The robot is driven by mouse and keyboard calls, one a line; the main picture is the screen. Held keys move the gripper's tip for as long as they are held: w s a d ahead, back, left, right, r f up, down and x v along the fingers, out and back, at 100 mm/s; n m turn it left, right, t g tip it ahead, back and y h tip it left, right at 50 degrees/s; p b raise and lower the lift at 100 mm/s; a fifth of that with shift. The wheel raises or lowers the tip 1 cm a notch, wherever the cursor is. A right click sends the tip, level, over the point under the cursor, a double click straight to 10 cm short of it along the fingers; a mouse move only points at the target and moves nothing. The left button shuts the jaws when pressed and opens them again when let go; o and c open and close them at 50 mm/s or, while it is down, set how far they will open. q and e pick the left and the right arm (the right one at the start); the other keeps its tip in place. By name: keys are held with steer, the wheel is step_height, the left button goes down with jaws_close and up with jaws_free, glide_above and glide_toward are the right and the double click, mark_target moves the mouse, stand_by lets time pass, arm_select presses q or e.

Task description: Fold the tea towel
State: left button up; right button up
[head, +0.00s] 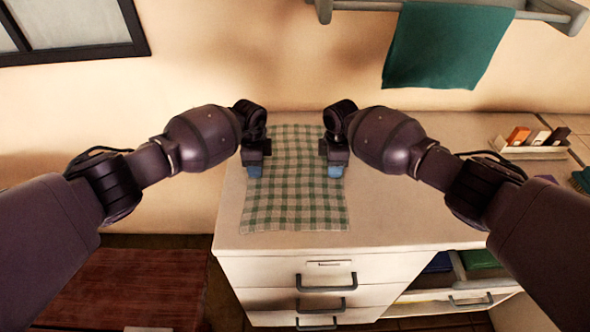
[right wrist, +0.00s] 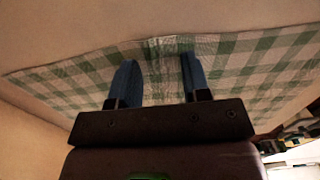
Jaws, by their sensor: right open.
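The tea towel (head: 295,200), green and white checked, lies spread out flat on the left part of the white counter top. It also shows in the right wrist view (right wrist: 230,65). My left gripper (head: 255,172) points down at the towel's left edge, about halfway along it; its jaws are too small to tell. My right gripper (head: 335,172) points down at the towel's right edge, level with the left one. In the right wrist view its two blue fingers (right wrist: 158,75) are apart, with towel cloth showing between them. I cannot tell whether the fingertips touch the cloth.
A white tray (head: 530,152) with several small items stands at the right of the counter (head: 400,225). A dark green towel (head: 445,45) hangs on a rail above. Drawers are below the counter front. A reddish-brown wooden surface (head: 125,285) is low at the left.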

arm_select(q)
jaws_close()
arm_select(e)
steer(key=shift+f, duration=0.1)
jaws_close()
